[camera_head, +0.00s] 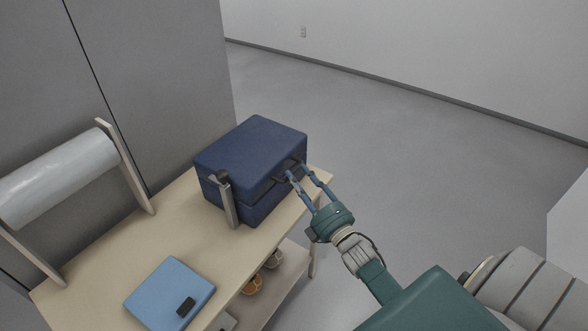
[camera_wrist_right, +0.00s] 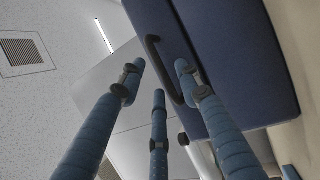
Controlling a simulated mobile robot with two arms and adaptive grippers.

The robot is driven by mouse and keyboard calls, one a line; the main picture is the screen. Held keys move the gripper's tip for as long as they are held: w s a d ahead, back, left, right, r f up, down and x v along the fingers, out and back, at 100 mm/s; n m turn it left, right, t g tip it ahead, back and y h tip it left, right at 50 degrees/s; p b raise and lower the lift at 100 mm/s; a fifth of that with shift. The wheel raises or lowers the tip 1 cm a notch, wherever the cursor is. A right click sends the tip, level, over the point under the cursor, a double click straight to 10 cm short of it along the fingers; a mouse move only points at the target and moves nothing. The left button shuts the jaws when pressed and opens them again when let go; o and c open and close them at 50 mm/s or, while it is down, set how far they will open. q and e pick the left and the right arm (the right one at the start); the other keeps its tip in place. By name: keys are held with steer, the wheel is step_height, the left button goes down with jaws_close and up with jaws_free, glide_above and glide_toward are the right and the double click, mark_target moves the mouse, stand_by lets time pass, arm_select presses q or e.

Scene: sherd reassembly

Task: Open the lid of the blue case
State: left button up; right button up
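The blue case (camera_head: 250,150) stands on the wooden table with its lid down. A dark handle (camera_wrist_right: 165,72) is on its side facing my right arm. My right gripper (camera_head: 297,171) is at that side, its fingertips close to the handle. In the right wrist view its fingers are spread, with the handle between and beyond the tips; I cannot tell whether any finger touches it. The case wall (camera_wrist_right: 240,60) fills the upper right there. My left gripper is not in view.
A grey upright piece with a dark top (camera_head: 229,203) stands against the case's near side. A light blue flat object (camera_head: 165,292) lies on the table (camera_head: 115,263). A white roll (camera_head: 58,178) on a frame stands at left. Floor beyond is clear.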

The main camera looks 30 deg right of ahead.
mark_target(294, 172)
steer(key=shift+w+r, duration=0.15)
steer(key=shift+w, duration=0.65)
steer(key=shift+w+r, duration=0.15)
steer(key=shift+w, duration=0.6)
steer(key=shift+c, duration=0.3)
jaws_close()
